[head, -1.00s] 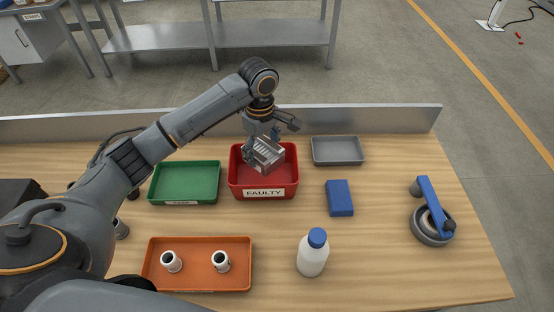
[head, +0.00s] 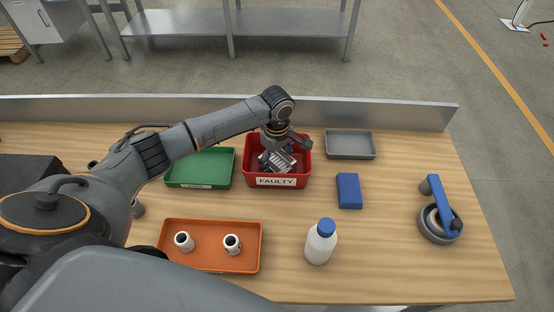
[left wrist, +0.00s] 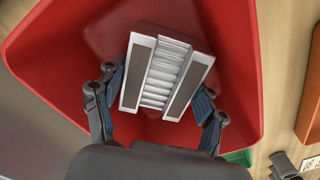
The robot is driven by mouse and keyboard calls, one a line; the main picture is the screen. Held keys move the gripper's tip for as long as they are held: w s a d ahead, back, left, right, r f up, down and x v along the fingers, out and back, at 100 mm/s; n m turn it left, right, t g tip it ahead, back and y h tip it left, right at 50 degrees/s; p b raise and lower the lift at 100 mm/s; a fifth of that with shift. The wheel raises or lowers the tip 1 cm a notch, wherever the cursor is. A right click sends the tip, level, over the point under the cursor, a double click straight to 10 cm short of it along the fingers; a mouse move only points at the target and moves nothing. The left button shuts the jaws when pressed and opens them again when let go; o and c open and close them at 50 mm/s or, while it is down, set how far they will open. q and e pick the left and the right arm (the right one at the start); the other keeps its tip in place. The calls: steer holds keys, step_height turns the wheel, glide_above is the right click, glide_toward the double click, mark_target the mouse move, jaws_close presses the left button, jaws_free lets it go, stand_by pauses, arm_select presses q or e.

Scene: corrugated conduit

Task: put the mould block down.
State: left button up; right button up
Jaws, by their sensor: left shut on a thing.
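The mould block (head: 281,160) is a silvery metal block with a ribbed middle between two flat dark strips; it shows clearly in the left wrist view (left wrist: 166,77). My left gripper (head: 276,158) is shut on it, with one finger on each side in the left wrist view (left wrist: 158,92). The block is tilted and inside the red bin (head: 277,182) labelled FAULTY, below rim level as far as I can see. Whether it touches the bin floor cannot be told. My right gripper is not in view.
A green tray (head: 200,168) stands left of the bin and a grey tray (head: 350,145) right of it. An orange tray (head: 210,262) holds two white fittings. A blue block (head: 349,191), a white bottle (head: 320,244) and a blue-handled tool (head: 440,213) stand to the right.

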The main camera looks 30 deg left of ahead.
mark_target(277, 162)
arm_select(q)
steer(key=o, duration=1.5)
steer(key=shift+s+f, duration=0.1)
steer(key=shift+f, duration=0.05)
steer(key=o, duration=0.3)
steer(key=shift+o, duration=0.2)
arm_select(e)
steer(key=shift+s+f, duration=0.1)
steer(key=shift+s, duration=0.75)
arm_select(q)
step_height(277, 162, up, 12)
steer(key=b, duration=0.1)
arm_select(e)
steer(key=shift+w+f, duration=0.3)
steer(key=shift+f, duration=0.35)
